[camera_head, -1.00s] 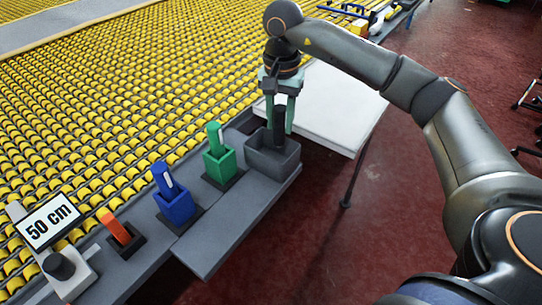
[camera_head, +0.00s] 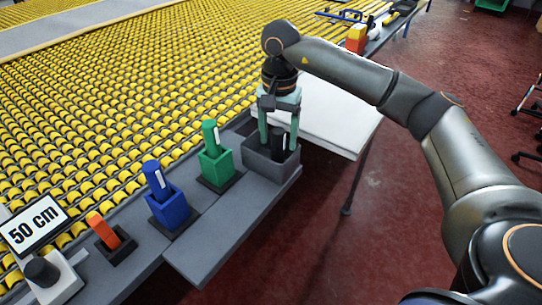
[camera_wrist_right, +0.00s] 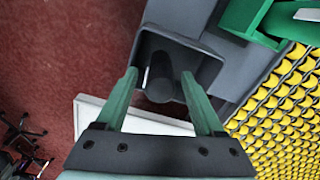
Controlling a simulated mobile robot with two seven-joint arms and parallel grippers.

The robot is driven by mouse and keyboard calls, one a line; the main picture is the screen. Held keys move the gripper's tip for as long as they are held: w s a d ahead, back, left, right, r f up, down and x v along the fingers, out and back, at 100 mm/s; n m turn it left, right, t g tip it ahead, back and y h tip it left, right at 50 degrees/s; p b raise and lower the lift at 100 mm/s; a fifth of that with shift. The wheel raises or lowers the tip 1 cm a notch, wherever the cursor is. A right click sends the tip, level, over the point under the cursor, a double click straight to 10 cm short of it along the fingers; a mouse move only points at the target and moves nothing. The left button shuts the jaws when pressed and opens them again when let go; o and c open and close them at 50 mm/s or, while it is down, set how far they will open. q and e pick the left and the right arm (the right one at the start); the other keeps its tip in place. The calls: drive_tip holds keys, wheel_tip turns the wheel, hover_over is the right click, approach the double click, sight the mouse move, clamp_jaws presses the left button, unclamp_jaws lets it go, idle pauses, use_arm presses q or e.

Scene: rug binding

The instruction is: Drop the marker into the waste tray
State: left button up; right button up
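The grey waste tray (camera_head: 262,168) stands at the right end of the grey ledge. A black marker (camera_head: 279,147) with a white label strip is inside it, leaning and poking above the rim. My right gripper (camera_head: 279,135) is over the tray, fingers pointing down and spread, one on each side of the marker. The right wrist view shows the tray (camera_wrist_right: 208,68) and the end of the dark marker (camera_wrist_right: 160,90) between the open fingers, with gaps on both sides. My left gripper is not in view.
Green (camera_head: 216,168), blue (camera_head: 172,212) and black (camera_head: 118,250) holders with green, blue and orange items line the ledge. A "50 cm" sign (camera_head: 34,222) stands at left. A white tabletop (camera_head: 325,115) lies behind the tray; yellow rollers fill the left.

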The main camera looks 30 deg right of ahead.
wheel_tip(320, 180, up, 12)
drive_tip(key=shift+f+p, duration=0.2)
drive_tip(key=shift+p, duration=1)
drive_tip(key=shift+r, duration=0.5)
